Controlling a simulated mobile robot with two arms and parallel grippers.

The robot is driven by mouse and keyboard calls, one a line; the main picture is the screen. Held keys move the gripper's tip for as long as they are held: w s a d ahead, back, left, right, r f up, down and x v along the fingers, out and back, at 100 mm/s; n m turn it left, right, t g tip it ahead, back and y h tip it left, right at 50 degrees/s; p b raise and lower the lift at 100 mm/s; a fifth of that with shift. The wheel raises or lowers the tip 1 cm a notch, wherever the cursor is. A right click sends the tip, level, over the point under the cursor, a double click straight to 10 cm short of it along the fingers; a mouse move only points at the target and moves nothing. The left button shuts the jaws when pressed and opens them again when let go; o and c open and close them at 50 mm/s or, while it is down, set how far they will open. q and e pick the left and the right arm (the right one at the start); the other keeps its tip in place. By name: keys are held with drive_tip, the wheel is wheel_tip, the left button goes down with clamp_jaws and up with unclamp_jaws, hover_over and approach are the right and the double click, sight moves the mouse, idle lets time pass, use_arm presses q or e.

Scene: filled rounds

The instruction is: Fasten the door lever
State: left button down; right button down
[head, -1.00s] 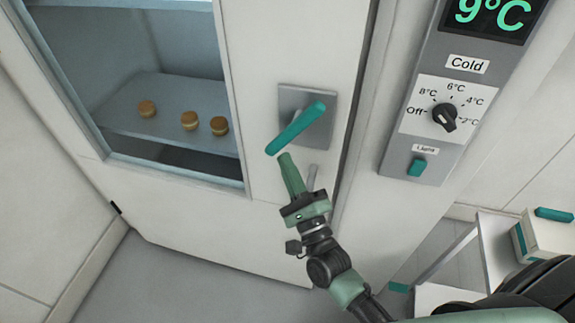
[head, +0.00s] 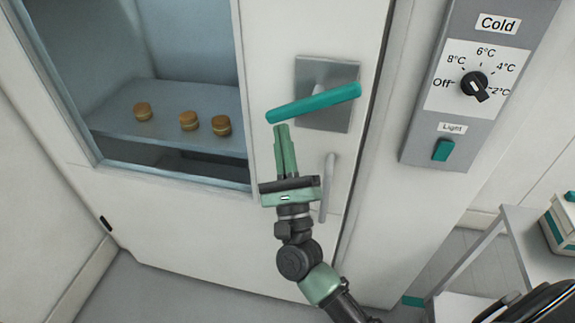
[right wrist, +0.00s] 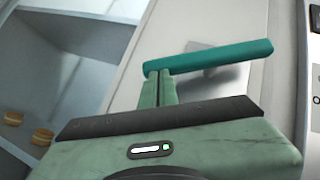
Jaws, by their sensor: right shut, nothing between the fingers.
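The door lever (head: 314,103) is a teal bar on a grey square plate (head: 340,72) on the white door (head: 290,30). It lies close to level, its left end slightly lower than its right. My right gripper (head: 281,128) is shut and empty, its fingertips just below the lever's left end. In the right wrist view the lever (right wrist: 215,57) crosses above the fingertips (right wrist: 159,75). I cannot tell whether they touch it. My left gripper is not in view.
A grey vertical handle (head: 327,188) is on the door below the lever, right of my gripper. Right of the door is a control panel (head: 478,85) with a dial and a teal light switch. Several round filled pastries (head: 189,120) sit on a shelf behind the door's window. A side table (head: 540,245) stands at lower right.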

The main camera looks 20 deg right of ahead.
drive_tip(key=m+h+b, duration=0.1)
drive_tip(key=m+h, duration=0.1)
drive_tip(key=a+r+m+g+h+b, duration=0.1)
drive_tip(key=m+h+b, duration=0.1)
drive_tip(key=m, duration=0.1)
drive_tip(key=w+m+h+b, duration=0.1)
drive_tip(key=m+h+b, duration=0.1)
drive_tip(key=shift+a+r+h, duration=0.15)
drive_tip(key=shift+r+h, duration=0.05)
drive_tip(key=shift+h, duration=0.2)
drive_tip(key=m+h, duration=0.1)
drive_tip(key=r+m+g+h+b, duration=0.1)
drive_tip(key=shift+w+a+m, duration=0.1)
drive_tip(key=shift+a+m, duration=0.05)
drive_tip(key=shift+m, duration=0.15)
drive_tip(key=shift+w+r+b, duration=0.2)
drive_tip(key=shift+b, duration=0.1)
drive_tip(key=shift+r, duration=0.2)
drive_tip(key=shift+a+r, duration=0.1)
drive_tip(key=shift+r, duration=0.1)
drive_tip(key=b, duration=0.3)
approach(270, 122)
wheel_tip(270, 122, up, 2)
drive_tip(key=shift+s+r, duration=0.15)
drive_tip(key=shift+r, duration=0.05)
drive_tip(key=shift+d, duration=0.25)
